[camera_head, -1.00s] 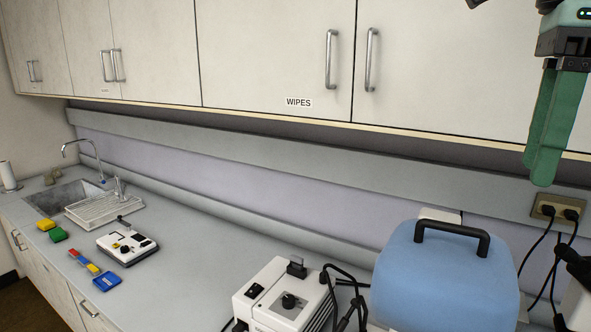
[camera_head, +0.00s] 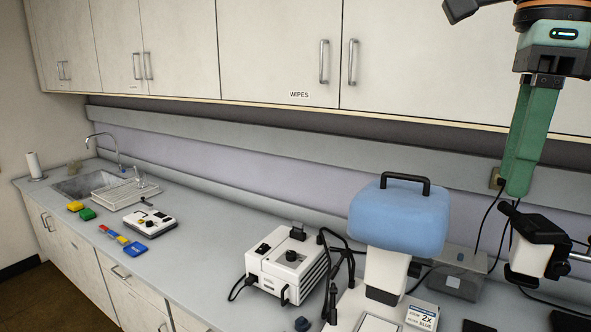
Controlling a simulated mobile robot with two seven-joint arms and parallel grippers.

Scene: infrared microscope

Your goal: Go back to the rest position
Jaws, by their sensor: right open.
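My right gripper (camera_head: 518,192) hangs at the right of the head view, its long green fingers pointing down. It is empty and stands in front of the upper cabinets and back wall, above the bench gear. From this angle one finger largely covers the other. My left gripper is not in the picture. The microscope, with a blue cover (camera_head: 398,217) and a black handle on top, stands on the bench below and left of the right gripper, apart from it.
A white control box (camera_head: 287,265) with cables stands left of the microscope. A black-and-white device (camera_head: 533,250) is below the gripper. A small white instrument (camera_head: 149,223), coloured blocks and a sink (camera_head: 85,184) lie farther left. Cabinets (camera_head: 280,50) hang above.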

